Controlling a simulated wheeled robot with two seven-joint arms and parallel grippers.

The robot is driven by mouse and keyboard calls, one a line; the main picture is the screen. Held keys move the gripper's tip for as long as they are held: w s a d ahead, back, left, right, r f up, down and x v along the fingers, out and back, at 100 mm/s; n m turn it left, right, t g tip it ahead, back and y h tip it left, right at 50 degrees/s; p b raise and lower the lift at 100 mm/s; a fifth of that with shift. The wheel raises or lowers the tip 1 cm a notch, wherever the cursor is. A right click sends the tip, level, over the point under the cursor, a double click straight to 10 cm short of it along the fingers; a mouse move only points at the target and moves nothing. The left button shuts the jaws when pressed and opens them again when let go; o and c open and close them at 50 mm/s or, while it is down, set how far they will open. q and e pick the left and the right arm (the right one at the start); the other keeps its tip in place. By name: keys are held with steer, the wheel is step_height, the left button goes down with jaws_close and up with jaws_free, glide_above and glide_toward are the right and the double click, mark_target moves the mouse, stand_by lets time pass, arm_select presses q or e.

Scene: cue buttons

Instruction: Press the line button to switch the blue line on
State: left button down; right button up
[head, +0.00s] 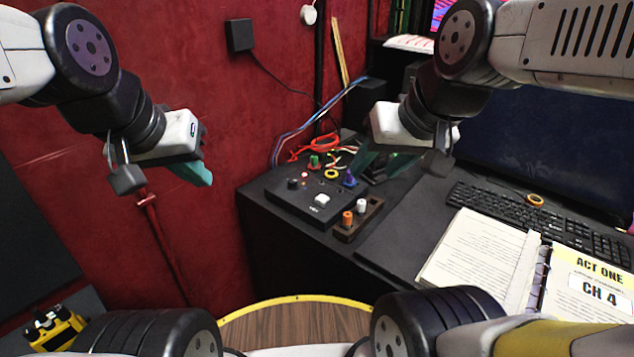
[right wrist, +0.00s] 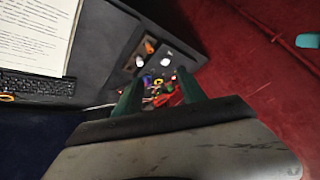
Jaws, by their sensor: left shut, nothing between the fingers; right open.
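A black control box (head: 285,199) sits on the dark desk. A black knob (head: 293,184) and a small red light (head: 305,174) are also on the box. The white button shows in the right wrist view (right wrist: 166,60) beyond the fingers. My right gripper (head: 372,173) is open, with teal fingers, above the right back of the box, apart from the white button. My left gripper (head: 205,178) is shut and empty, off to the left before the red wall.
A wooden holder (head: 344,235) with orange and white pegs stands right of the box. A yellow ring (head: 331,174), a blue piece (head: 349,181) and red cable (head: 320,143) lie behind. A keyboard (head: 540,222) and open binder (head: 475,250) occupy the right.

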jaws_close()
stand_by(1.9)
